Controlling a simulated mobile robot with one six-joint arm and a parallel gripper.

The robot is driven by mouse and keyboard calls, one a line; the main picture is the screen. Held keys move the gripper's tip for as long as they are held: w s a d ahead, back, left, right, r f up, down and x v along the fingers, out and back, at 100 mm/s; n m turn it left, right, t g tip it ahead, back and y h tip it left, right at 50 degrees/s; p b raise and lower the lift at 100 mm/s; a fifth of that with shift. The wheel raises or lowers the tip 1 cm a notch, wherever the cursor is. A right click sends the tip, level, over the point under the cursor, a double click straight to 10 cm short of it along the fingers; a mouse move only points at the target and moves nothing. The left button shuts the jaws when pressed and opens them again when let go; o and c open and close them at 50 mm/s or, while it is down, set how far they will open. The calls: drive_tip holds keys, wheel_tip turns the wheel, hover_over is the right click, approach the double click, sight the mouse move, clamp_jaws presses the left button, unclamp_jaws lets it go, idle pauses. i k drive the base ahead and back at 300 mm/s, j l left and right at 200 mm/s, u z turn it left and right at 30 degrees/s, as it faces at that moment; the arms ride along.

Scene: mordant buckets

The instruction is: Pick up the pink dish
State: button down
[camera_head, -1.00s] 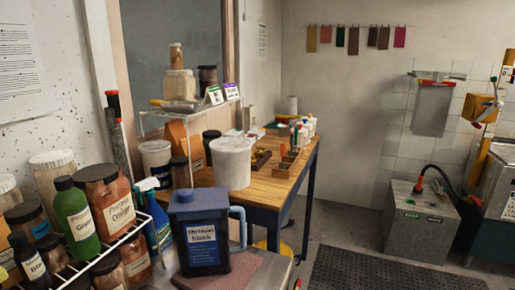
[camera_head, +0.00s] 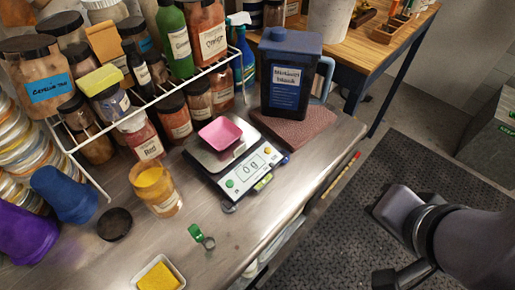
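The pink dish (camera_head: 221,133) is a small square tray. It sits on the pan of a digital kitchen scale (camera_head: 238,176), near the middle of the head view. The scale's display reads about 0 g. Part of my arm shows at the lower right, over the floor mat and apart from the dish. My gripper's fingers cannot be made out in this view.
A blue jug (camera_head: 290,75) stands behind the scale on a reddish mat (camera_head: 300,128). An open jar (camera_head: 157,188) of yellow powder, a black lid (camera_head: 114,224) and a yellow sponge in a white dish (camera_head: 150,262) are left and front. A wire rack (camera_head: 150,103) of jars stands behind.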

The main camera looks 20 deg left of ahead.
sight(221, 133)
drive_tip(key=u, duration=1.5)
